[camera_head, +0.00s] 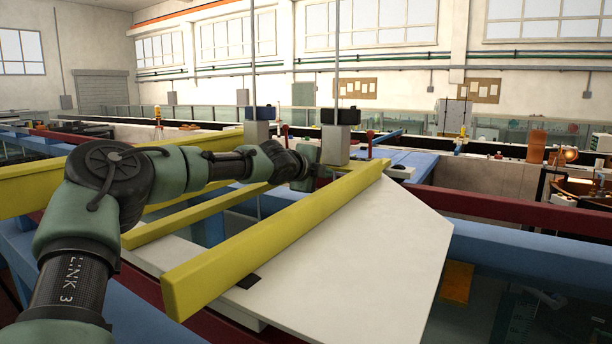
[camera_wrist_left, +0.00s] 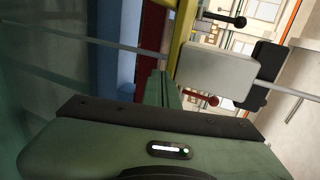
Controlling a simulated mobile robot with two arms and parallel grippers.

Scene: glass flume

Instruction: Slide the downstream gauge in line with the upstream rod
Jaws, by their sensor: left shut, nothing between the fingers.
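My left gripper (camera_head: 318,172) is shut and empty, just left of the right gauge's lower part. In the left wrist view, my shut fingers (camera_wrist_left: 161,88) are beside one grey gauge block (camera_wrist_left: 216,73); contact is unclear. My right gripper is out of view.
A long yellow rail (camera_head: 275,240) runs beside the right gauge over a white board (camera_head: 375,250). Red knobs (camera_head: 370,135) and dark fittings are close to the gauge. Blue and dark red beams surround the flume. The white board is mostly clear.

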